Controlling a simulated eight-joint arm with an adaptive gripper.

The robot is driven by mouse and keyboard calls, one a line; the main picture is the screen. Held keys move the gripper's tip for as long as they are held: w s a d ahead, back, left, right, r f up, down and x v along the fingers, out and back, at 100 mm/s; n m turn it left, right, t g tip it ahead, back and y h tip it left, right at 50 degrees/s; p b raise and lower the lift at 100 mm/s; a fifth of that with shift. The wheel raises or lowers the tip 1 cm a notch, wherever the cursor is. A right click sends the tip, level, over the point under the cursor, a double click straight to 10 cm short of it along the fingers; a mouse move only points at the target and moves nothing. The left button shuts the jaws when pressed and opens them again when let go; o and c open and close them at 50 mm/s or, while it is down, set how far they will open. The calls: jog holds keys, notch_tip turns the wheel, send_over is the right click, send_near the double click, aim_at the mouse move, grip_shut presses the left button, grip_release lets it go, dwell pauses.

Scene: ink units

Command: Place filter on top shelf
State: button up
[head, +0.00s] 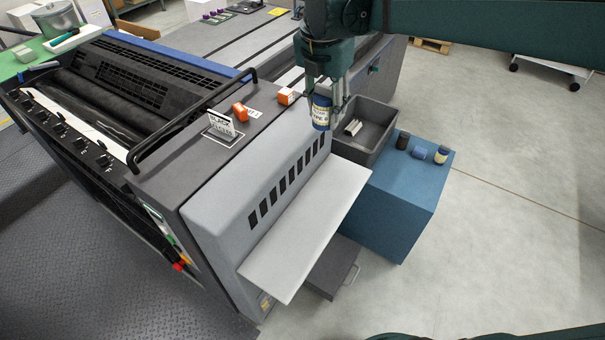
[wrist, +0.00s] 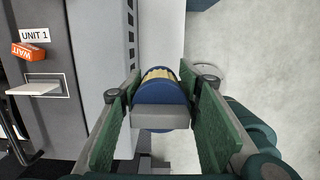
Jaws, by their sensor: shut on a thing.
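The filter (head: 321,113) is a small cylinder with a blue end and a pale printed label. In the wrist view the filter (wrist: 160,92) shows its blue round end and a yellowish side. My gripper (head: 331,108) is shut on it and holds it in the air, above the right end of the grey machine's front and near the grey bin. In the wrist view the filter sits between the green finger pads of my gripper (wrist: 161,88). A light grey shelf (head: 305,230) juts from the machine's front, below and left of the filter. I cannot tell which surface is the top shelf.
An open grey bin (head: 385,112) holds a pale piece. A blue cabinet (head: 395,200) carries a black cylinder (head: 403,140), a blue piece (head: 419,153) and a similar labelled cylinder (head: 441,155).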

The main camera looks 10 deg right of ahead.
jog(key=shift+s+d+f, duration=0.25)
jog(key=shift+d, duration=0.3)
jog(key=shift+w+a+f, duration=0.1)
jog(key=shift+f, duration=0.75)
send_over(322, 204)
notch_tip(322, 204, down, 25)
jog(key=shift+s+a, duration=0.15)
jog(key=shift+s, duration=0.2)
jog(key=shift+f+b, duration=0.85)
jog(key=shift+f, duration=2)
jog(key=shift+f+b, duration=0.5)
jog(key=shift+f, duration=1.6)
jog(key=shift+f, duration=0.15)
